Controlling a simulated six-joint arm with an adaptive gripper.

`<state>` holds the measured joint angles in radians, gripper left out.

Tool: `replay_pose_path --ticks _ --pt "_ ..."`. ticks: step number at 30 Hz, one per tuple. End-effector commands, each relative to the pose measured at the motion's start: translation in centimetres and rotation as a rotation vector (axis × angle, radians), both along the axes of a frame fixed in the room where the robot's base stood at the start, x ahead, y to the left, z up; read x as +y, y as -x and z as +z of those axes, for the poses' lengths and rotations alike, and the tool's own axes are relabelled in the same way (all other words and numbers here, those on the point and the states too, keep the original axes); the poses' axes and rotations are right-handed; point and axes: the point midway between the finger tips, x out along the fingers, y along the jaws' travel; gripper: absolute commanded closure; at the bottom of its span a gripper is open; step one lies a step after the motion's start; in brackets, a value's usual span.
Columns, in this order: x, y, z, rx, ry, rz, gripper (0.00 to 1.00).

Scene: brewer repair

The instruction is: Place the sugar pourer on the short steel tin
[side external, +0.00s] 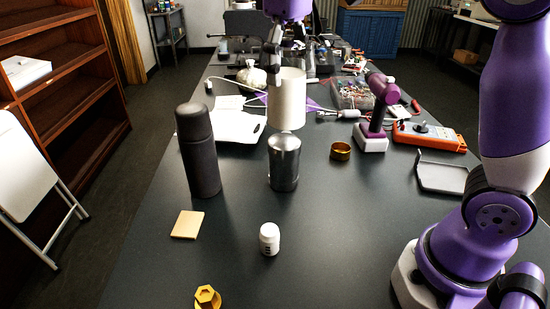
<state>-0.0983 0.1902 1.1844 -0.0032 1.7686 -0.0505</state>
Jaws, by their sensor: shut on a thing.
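The short steel tin (283,164) stands upright on the dark table, a grey metal cylinder near the middle of the view. A plain white cylinder (288,100), which appears to be the sugar pourer, is upright directly above the tin in the picture. Its lower edge is close to the tin's top; I cannot tell whether they touch. My gripper (290,68) comes down from above and is shut on the upper part of the white cylinder. The cylinder hides parts of the fingers.
A tall dark flask (198,150) stands left of the tin. A brass ring (341,151), purple tool (376,110) and orange meter (429,136) are to the right.

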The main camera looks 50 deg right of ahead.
Motion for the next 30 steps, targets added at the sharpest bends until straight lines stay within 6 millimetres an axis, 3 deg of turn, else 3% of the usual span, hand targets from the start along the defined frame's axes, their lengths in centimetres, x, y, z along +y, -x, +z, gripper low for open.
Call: replay_pose_path --ticks 6,10,14,22,30 --pt "3.1 -0.9 2.1 -0.003 0.000 0.039 0.87" --pt "3.3 -1.1 2.3 -0.003 0.000 0.043 0.87" --pt "1.2 -2.0 1.0 0.000 0.001 0.039 0.87" --pt "-4.7 -4.8 -3.0 -0.001 0.000 0.039 0.87" --pt "-6.9 -5.9 -4.7 -0.003 0.000 0.046 0.87"
